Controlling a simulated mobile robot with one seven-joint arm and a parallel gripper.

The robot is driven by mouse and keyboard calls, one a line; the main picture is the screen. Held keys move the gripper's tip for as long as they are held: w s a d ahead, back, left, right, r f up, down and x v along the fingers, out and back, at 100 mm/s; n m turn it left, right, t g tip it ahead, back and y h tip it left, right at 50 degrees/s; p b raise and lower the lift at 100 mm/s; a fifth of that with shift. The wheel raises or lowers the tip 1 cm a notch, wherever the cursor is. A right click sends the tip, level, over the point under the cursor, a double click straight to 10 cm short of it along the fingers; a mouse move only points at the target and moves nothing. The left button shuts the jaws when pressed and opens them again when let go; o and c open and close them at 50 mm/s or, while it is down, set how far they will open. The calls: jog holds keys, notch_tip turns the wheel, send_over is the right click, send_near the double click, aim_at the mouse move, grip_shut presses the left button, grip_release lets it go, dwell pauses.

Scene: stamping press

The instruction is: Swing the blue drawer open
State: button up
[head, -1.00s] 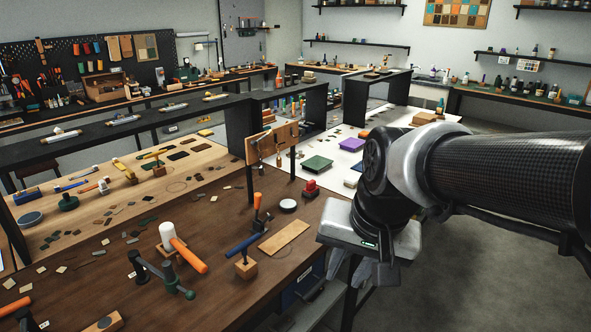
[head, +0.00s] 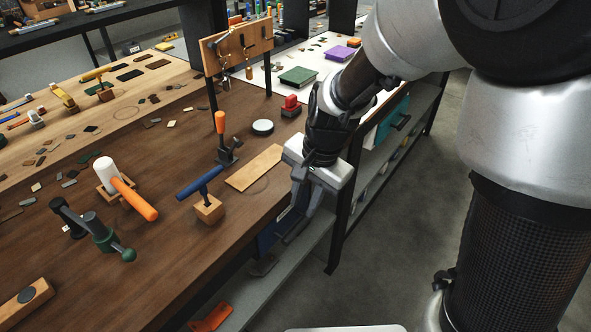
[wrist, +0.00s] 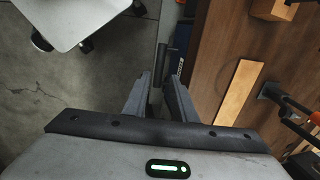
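The blue drawer (head: 268,237) sits under the front edge of the brown-topped bench. In the head view most of its front is hidden behind my gripper (head: 298,222). In the wrist view a narrow blue strip of the drawer (wrist: 179,70) shows at the bench edge, with a dark bar like its handle (wrist: 161,62) beside it. My gripper (wrist: 158,98) is open, its fingers pointing toward that bar. Nothing is held.
A teal drawer (head: 393,120) is farther right. A grey lower shelf (head: 268,291) runs below. The floor at right is open.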

aim_at(296, 230)
jog(key=f, duration=0.3)
jog(key=w+a+f+b, duration=0.1)
jog(key=f, duration=0.3)
jog(key=f+b, duration=0.1)
jog(key=f, duration=0.3)
jog(key=shift+w+a+f, duration=0.1)
jog(key=shift+w+a, duration=0.15)
jog(key=shift+a, duration=0.15)
grip_shut()
